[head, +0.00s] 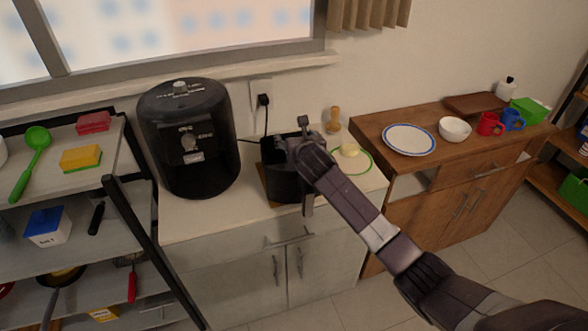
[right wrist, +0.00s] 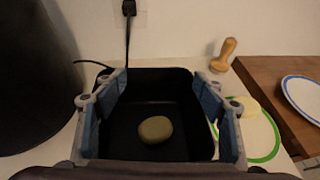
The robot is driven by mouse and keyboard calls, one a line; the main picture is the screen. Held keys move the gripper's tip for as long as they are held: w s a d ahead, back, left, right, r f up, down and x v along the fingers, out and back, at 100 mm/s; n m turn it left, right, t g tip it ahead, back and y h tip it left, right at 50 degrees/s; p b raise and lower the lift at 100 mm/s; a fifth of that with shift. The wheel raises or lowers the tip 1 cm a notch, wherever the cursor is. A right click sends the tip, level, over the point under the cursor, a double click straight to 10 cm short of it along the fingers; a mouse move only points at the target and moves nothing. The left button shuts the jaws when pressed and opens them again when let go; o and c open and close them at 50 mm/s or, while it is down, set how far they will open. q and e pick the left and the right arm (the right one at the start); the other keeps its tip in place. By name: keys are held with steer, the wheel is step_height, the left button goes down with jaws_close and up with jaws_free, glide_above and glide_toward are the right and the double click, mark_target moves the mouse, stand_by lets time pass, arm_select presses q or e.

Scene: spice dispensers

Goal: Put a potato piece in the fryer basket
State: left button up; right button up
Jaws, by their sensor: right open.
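The black fryer basket (head: 282,184) stands on the white counter, right of the black air fryer (head: 188,140). In the right wrist view the basket (right wrist: 180,84) is open at the top. One brownish potato piece (right wrist: 155,129) lies on its floor. Another pale piece (head: 349,149) rests on the green-rimmed plate (head: 361,168) beside the basket. My right gripper (right wrist: 160,88) is open and empty over the basket, its fingers spread wide near the basket's two sides. The arm hides part of the basket in the head view. My left gripper is not in view.
A wooden pestle-like tool (head: 334,120) stands behind the plate. To the right, a wooden cabinet holds a blue-rimmed plate (head: 409,139), a white bowl (head: 454,129) and mugs. A shelf rack (head: 75,183) stands at the left. A power cord (head: 264,117) hangs behind the basket.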

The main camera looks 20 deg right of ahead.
step_height(320, 180, up, 4)
steer(key=r, duration=0.1)
glide_above(295, 172)
steer(key=w+d, duration=0.1)
steer(key=d, duration=0.2)
steer(key=shift+w+a+f, duration=0.1)
steer(key=shift+w+f, duration=0.1)
steer(key=shift+f, duration=0.05)
